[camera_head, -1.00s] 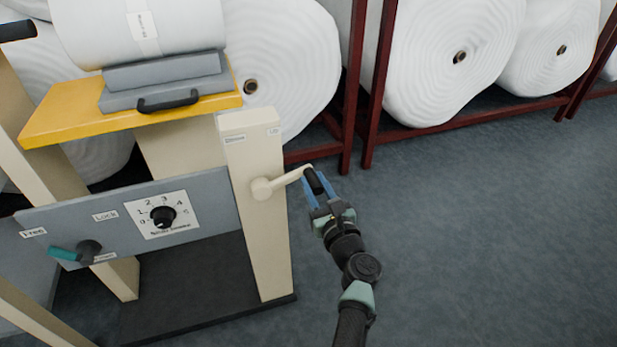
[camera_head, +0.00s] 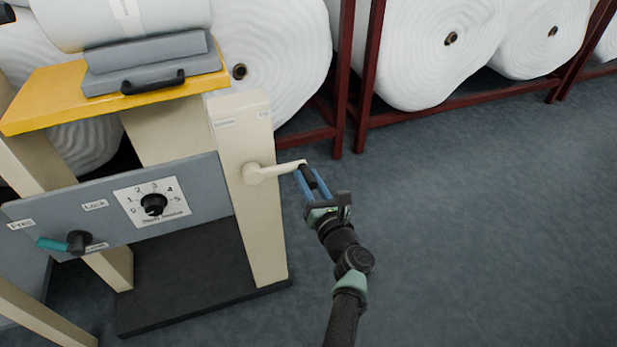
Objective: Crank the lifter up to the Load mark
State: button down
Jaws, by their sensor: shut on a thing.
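The lifter stands at the left, with a cream post (camera_head: 250,190) and a yellow platform (camera_head: 45,110). A cream crank arm (camera_head: 277,170) sticks out to the right from the post, nearly level and tilted slightly up. The fingers partly hide the handle.
A grey panel (camera_head: 100,208) carries a numbered dial (camera_head: 153,204) and a teal-handled lever (camera_head: 68,243) with "Free" and "Lock" labels. A white roll (camera_head: 120,18) rests above grey blocks on the platform. Red racks (camera_head: 345,85) hold big rolls behind. Floor at the right is clear.

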jog(key=shift+s+d+f, duration=0.15)
jog(key=shift+d+f, duration=0.05)
jog(key=shift+f, duration=0.25)
jog(key=c, duration=0.7)
grip_release()
jog(key=shift+o, duration=0.5)
jog(key=shift+a+r, duration=0.1)
jog(key=shift+r, duration=0.15)
jog(key=p+v, duration=0.5)
jog(key=v, duration=0.7)
jog(key=shift+s, duration=0.4)
